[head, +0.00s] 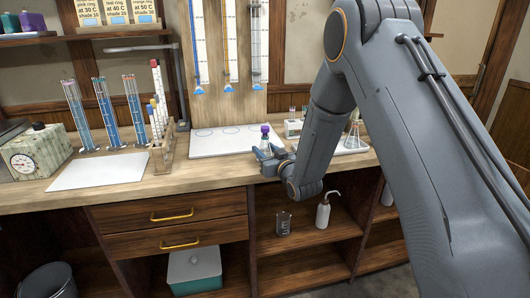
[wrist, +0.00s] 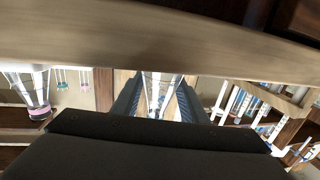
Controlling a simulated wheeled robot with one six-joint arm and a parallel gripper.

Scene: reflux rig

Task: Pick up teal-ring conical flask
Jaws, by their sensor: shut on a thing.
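A small glass flask (head: 265,144) with a purple top and a teal band at its neck stands up from my gripper (head: 269,161) at the front edge of the bench. My gripper is shut on it; the jaws hide its lower part. In the wrist view, my two dark fingers (wrist: 158,102) close around clear glass (wrist: 156,88) in the middle of the picture. I cannot tell from the head view whether its base touches the bench.
A white board (head: 222,140) lies behind my gripper. Another conical flask (head: 353,136) stands on a white tray (head: 349,149) to the right. A pink-ringed flask (wrist: 40,100) shows in the wrist view. A tube rack (head: 163,148) stands left. Open shelves hold a beaker (head: 283,223) and a wash bottle (head: 323,215).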

